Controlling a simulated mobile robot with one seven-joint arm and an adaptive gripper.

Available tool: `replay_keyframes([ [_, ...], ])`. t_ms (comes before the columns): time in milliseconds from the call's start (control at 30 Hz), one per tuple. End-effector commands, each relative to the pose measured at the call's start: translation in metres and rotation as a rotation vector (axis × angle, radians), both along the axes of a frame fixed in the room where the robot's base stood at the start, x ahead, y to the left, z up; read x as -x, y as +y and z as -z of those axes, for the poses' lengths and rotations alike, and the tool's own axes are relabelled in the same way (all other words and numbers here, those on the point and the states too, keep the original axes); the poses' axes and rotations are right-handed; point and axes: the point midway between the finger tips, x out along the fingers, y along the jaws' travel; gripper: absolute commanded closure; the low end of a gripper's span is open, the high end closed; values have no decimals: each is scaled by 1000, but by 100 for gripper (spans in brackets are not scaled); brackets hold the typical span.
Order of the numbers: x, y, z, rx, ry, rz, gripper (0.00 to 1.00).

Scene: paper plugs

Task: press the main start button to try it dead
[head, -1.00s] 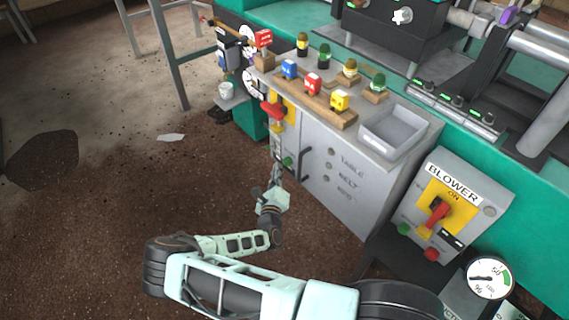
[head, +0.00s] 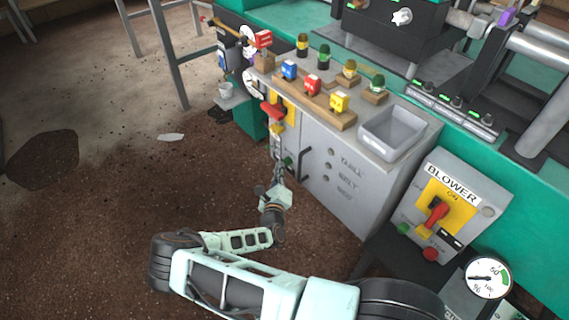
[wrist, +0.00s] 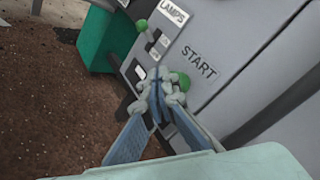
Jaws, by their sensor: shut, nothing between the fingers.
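The green start button (wrist: 182,80) sits on the grey cabinet front beside the word START in the wrist view. It is partly hidden by my fingers. In the head view a small green spot shows on the cabinet's left edge (head: 287,161), just above my gripper. My gripper (wrist: 160,82) is shut and empty, its fingertips close in front of and left of the button. I cannot tell whether they touch it. In the head view my gripper (head: 277,172) is low at the cabinet's front left corner.
A LAMPS label (wrist: 173,12) with a green-knobbed lever (wrist: 141,26) is above. A dark bar handle (wrist: 275,105) stands out to the right. A red handle (head: 272,109) on yellow is higher on the cabinet. The BLOWER box (head: 445,205) is at right. The floor at left is open.

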Motion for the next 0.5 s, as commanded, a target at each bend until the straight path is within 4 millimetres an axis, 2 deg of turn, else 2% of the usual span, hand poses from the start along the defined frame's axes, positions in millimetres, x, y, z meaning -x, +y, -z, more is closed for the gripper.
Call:
replay_keyframes([
  [500,-3,-5,0,0,-1,1,100],
])
